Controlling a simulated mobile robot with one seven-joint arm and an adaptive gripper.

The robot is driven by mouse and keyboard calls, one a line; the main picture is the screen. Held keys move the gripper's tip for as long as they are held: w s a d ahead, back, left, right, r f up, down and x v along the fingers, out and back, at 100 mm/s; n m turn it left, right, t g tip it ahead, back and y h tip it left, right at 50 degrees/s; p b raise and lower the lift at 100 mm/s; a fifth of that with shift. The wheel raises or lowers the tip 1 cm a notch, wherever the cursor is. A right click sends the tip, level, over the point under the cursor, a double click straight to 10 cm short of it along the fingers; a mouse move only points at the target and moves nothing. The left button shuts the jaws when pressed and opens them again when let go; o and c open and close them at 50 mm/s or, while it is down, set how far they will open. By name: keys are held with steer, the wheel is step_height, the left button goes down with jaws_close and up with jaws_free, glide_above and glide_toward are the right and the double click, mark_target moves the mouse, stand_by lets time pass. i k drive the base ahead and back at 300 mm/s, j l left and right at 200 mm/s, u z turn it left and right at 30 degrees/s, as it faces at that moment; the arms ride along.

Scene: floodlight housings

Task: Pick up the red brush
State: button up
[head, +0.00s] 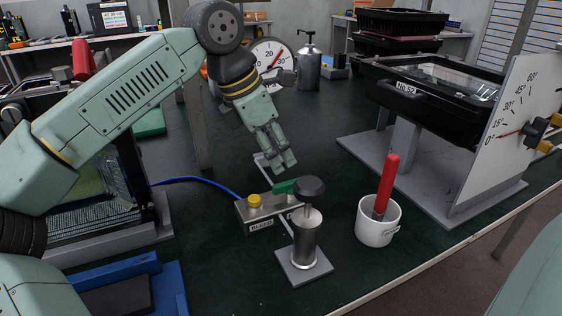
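A red handle (388,182), which looks like the red brush, stands upright and slightly tilted in a white mug (374,228) at the right of the table. Its lower end is hidden inside the mug, so I cannot see bristles. My gripper (285,167) hangs above the middle of the table, fingers pointing down, to the left of the red handle and apart from it. Nothing shows between the fingers. They appear close together, but the angle does not show whether they are open or shut.
A metal post with a black knob (309,190) stands left of the mug, beside a box with a yellow button (254,200). A black floodlight housing (430,95) on a grey stand and an angle dial plate (510,130) lie behind right. The table's front edge is near the mug.

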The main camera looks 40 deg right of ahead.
mark_target(392, 160)
steer(key=k+j, duration=0.15)
steer(key=j, duration=0.15)
steer(key=k+j, duration=0.1)
steer(key=j, duration=0.25)
steer(key=k+j, duration=0.15)
steer(key=j, duration=0.15)
steer(key=k+j, duration=0.1)
steer(key=j, duration=0.25)
